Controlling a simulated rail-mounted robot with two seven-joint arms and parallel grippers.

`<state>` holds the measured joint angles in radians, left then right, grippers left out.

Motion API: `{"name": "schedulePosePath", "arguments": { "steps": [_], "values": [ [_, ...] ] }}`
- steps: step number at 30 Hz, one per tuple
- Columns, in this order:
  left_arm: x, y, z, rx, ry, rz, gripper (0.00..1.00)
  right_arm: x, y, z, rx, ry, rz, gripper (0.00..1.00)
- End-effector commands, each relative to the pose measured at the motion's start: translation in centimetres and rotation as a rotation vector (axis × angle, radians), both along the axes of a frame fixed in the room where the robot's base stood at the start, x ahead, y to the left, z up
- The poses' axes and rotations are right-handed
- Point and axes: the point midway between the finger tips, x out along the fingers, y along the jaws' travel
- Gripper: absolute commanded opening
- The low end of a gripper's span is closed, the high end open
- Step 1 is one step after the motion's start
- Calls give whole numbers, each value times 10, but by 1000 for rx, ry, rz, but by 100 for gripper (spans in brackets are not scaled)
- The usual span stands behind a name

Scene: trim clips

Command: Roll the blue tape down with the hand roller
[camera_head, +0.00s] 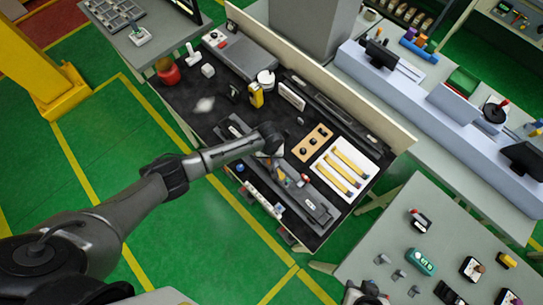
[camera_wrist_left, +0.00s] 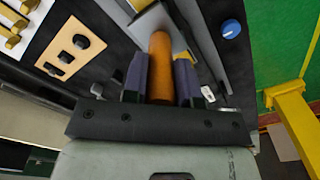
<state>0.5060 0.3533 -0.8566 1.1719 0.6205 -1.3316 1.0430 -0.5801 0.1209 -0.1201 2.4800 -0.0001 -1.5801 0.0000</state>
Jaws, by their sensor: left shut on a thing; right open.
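My left gripper (camera_wrist_left: 161,78) is shut on an orange cylindrical handle, likely the hand roller (camera_wrist_left: 160,48), between its dark purple-blue finger pads. In the head view the left gripper (camera_head: 278,168) is over the front right of the black bench top, above the long grey part (camera_head: 312,205), and my own wrist mostly hides it. The roller's far end is hidden, so contact with the surface cannot be told. My right gripper (camera_head: 367,294) is open at the bottom edge of the head view, away from the black bench. I cannot make out the blue tape clearly.
A white tray with yellow strips (camera_head: 325,184) and a wooden board with black knobs (camera_head: 322,131) lie right of the left gripper. A blue knob (camera_wrist_left: 231,28) is nearby. A cream wall (camera_head: 345,100) runs along the bench's back. A grey table (camera_head: 385,240) stands front right.

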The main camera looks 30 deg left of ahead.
Motion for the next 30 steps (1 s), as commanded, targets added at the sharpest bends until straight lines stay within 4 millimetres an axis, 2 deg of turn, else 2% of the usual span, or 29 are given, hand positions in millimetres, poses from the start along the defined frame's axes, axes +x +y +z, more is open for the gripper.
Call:
{"name": "schedulePosePath", "arguments": {
  "steps": [1, 30],
  "values": [
    [-3, 3, -5, 4, 8, 1, 0, 0, 0, -1, 2, 0, -2, 43],
    [6, 33, -4, 4, 8, -1, 0, 0, -2, 0, -5, 0, 3, 43]
  ]
}}
